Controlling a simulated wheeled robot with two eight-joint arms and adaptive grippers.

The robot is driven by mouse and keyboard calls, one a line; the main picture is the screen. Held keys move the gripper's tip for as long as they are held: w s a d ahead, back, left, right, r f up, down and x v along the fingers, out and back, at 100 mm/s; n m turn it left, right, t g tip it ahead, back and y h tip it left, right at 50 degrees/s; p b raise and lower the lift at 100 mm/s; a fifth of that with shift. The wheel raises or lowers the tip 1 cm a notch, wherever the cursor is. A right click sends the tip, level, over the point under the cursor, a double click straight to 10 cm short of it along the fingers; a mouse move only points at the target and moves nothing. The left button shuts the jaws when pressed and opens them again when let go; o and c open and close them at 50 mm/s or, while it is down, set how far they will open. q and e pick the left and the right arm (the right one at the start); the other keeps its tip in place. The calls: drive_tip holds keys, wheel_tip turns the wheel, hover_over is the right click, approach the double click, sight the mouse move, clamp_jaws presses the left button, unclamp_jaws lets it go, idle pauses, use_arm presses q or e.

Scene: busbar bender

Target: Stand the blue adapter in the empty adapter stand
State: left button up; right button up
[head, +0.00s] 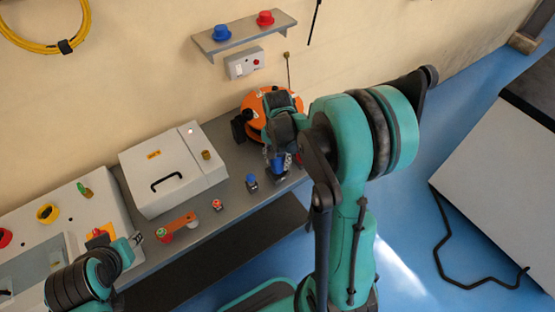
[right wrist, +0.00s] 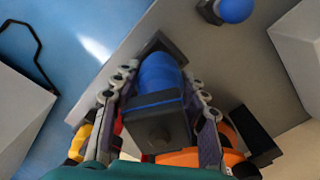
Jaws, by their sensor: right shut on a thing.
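The blue adapter (right wrist: 158,78) is between the fingers of my right gripper (right wrist: 150,110), which is shut on it. Its dark square block faces the wrist camera and its blue round part points away, toward the bench. A dark square stand (right wrist: 158,43) shows just beyond the blue end, partly hidden by it; I cannot tell whether they touch. In the head view my right gripper (head: 277,160) is over the bench's right end, with the blue adapter (head: 278,168) low in it. My left gripper (head: 137,239) is near the bench's front left; its opening is unclear.
Another blue-topped piece (head: 251,180) stands in a dark holder left of my right gripper. An orange round machine (head: 257,110) is close behind the gripper. A white box (head: 174,165) with a black handle, an orange bar (head: 178,225) and a small red-topped piece (head: 217,204) are farther left.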

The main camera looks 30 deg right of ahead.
sight(277, 165)
drive_tip(key=shift+f+b, duration=1.45)
drive_tip(key=shift+f, duration=0.2)
drive_tip(key=o, duration=1.4)
drive_tip(key=shift+c, duration=0.2)
wheel_tip(277, 165, up, 12)
drive_tip(key=shift+r, duration=0.1)
